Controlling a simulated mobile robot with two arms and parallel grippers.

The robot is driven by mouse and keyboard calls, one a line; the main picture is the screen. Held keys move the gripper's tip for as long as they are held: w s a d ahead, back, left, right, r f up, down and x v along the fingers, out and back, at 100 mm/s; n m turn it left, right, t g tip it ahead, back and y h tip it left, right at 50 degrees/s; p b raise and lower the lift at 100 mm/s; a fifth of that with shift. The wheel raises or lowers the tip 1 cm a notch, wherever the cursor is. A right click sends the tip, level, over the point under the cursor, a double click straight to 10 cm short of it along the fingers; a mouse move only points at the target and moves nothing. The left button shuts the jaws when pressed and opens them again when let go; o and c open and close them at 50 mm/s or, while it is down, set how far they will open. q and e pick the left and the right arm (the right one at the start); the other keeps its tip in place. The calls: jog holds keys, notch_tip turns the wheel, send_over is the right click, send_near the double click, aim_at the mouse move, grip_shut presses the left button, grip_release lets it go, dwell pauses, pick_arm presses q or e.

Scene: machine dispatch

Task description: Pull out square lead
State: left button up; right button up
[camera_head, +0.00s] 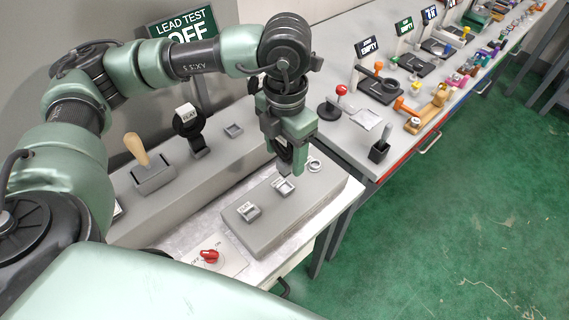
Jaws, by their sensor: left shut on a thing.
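My left gripper (288,168) points down over the grey socket block (262,238) and is shut on a small grey piece, probably the square lead. The fingers hide most of that piece. Its lower end is close to the middle square socket (284,187); I cannot tell whether any of it is inside. Another square socket (248,211) with a small label is nearer on the block, and a round one (315,166) is at the far end. My right gripper is not in view.
A panel behind carries a wooden-handled lever (137,150), a round dial (187,118) and a "LEAD TEST OFF" sign (186,28). A red rotary switch (209,256) is in front. A bench (335,125) with a red-knobbed lever and many small parts runs to the right.

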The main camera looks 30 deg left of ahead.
aim_at(285, 141)
pick_arm(q)
jog(key=shift+r+p, duration=0.75)
jog(key=shift+r, duration=0.95)
